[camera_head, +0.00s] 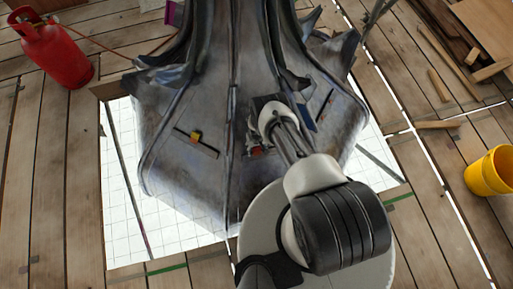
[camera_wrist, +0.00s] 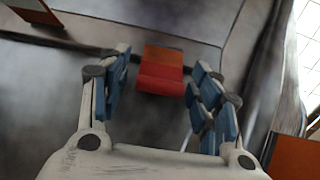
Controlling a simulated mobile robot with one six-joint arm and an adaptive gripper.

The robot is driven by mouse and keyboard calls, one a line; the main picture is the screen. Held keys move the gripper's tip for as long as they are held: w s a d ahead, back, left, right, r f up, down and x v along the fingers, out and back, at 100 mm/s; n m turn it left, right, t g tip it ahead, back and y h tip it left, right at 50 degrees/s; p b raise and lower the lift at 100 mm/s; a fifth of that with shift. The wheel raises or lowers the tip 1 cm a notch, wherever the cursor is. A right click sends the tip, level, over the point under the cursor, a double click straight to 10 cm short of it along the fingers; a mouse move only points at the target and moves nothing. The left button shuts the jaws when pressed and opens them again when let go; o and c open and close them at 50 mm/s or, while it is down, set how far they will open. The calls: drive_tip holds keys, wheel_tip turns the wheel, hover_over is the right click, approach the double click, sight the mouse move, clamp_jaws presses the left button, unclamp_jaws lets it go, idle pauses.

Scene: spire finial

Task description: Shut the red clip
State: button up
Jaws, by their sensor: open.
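The red clip (camera_wrist: 162,82) shows in the wrist view between my gripper's fingers. It has a darker orange-red upper face and a brighter red lower part; I cannot tell how far it is open. In the head view only a small red bit of it (camera_head: 257,152) shows beside my gripper, on the grey sloping face of the spire (camera_head: 205,110). My gripper (camera_wrist: 161,68) is open, with one blue-padded finger on each side of the clip. Gaps show between the pads and the clip. My arm hides part of this area in the head view.
A yellow clip (camera_head: 196,136) sits on a dark bar on the neighbouring spire face. Curved metal fins (camera_head: 290,85) stick out above my gripper. A red gas cylinder (camera_head: 55,50) and a yellow bucket (camera_head: 490,172) stand on the plank deck around the opening.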

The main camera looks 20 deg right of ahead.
sight(257, 147)
wheel_tip(257, 147, up, 12)
idle(0.6)
drive_tip(key=shift+s, duration=0.1)
drive_tip(key=s+r+t+p, duration=0.4)
drive_tip(key=s+r+p, duration=0.2)
drive_tip(key=s+p, duration=0.15)
drive_tip(key=b+x, duration=0.2)
drive_tip(key=x, duration=0.4)
drive_tip(key=b+x, duration=0.3)
drive_tip(key=x, duration=0.3)
drive_tip(key=b+x, duration=0.2)
drive_tip(key=x, duration=0.4)
drive_tip(key=shift+w+r, duration=0.1)
drive_tip(key=shift+w, duration=0.2)
drive_tip(key=shift+c, duration=0.2)
